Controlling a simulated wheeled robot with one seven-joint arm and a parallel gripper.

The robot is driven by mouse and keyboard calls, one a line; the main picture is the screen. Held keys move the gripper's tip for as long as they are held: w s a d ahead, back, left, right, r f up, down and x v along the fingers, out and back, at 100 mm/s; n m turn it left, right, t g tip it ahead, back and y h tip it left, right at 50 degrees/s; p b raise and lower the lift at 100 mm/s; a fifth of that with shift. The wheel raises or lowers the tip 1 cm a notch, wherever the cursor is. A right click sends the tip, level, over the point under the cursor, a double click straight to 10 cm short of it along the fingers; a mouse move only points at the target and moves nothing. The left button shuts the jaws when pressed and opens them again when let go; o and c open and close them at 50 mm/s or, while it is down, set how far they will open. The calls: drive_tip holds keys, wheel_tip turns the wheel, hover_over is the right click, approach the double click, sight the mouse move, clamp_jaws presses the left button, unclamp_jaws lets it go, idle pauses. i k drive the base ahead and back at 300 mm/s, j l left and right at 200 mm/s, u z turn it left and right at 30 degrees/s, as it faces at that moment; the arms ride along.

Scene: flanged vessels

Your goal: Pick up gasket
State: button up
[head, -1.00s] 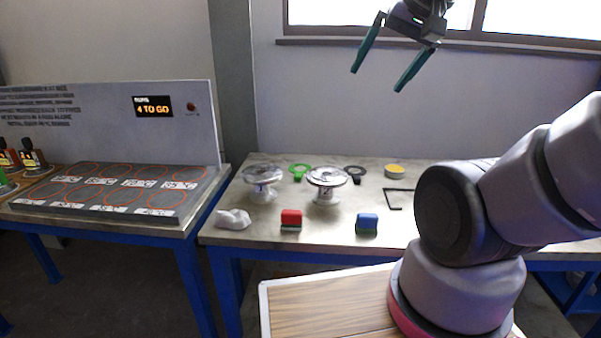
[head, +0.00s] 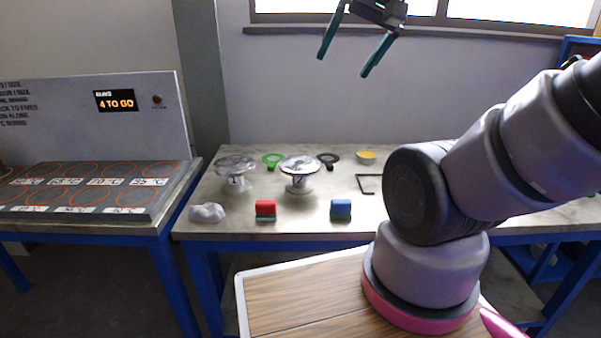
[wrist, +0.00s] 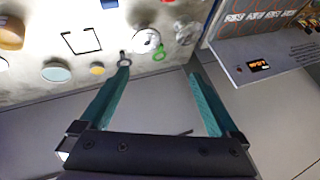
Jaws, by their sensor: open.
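Two flat ring gaskets with tabs lie at the back of the steel-topped table: a green gasket (head: 272,160) and a black gasket (head: 328,159). The frames do not show which one the task means. In the wrist view, the black gasket (wrist: 124,61) shows by the tip of the left finger, and the green gasket (wrist: 159,52) shows beyond the gap between the fingers. My gripper (head: 342,66) is open and empty, high above the table against the wall. Its two teal fingers are spread wide in the wrist view (wrist: 158,75).
Two flanged glass vessels (head: 300,173) (head: 236,172) stand beside the gaskets. A marked panel (head: 90,190) stands left.

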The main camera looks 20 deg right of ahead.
sight(272, 164)
drive_tip(key=i+j, duration=0.2)
drive_tip(key=j, duration=0.15)
drive_tip(key=i+j+z, duration=0.1)
drive_tip(key=j, duration=0.3)
drive_tip(key=i+j, duration=0.3)
drive_tip(key=j, duration=0.1)
